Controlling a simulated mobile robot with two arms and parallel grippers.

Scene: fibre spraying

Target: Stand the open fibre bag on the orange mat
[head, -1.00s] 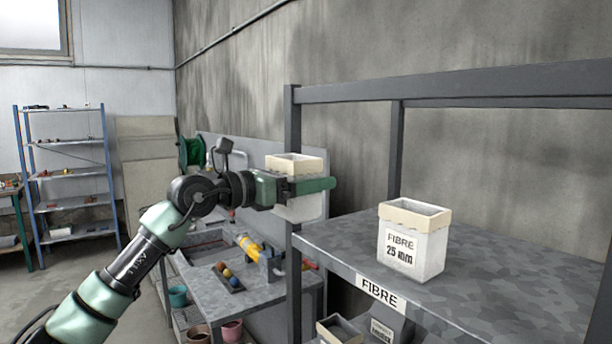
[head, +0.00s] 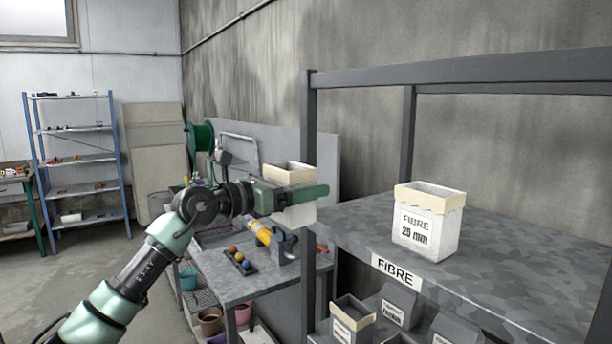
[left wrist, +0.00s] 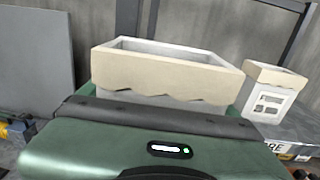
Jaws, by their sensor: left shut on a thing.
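My left gripper (head: 318,192) is shut on an open fibre bag (head: 290,172), a white bag with a cream folded rim. It holds the bag upright in the air, left of the shelf post and above the low workbench. The green fingers hide the bag's middle. In the left wrist view the bag's open top (left wrist: 165,68) shows above the gripper. A second open bag (head: 427,222), labelled FIBRE 25 mm, stands upright on the grey shelf. I see no orange mat in these frames. My right gripper is not in view.
The grey shelf (head: 365,222) with a FIBRE label is at the right, its dark post (head: 308,150) close to the held bag. Below are several small boxes (head: 352,318). The workbench (head: 215,265) bears a yellow tool (head: 262,232) and coloured balls (head: 240,260).

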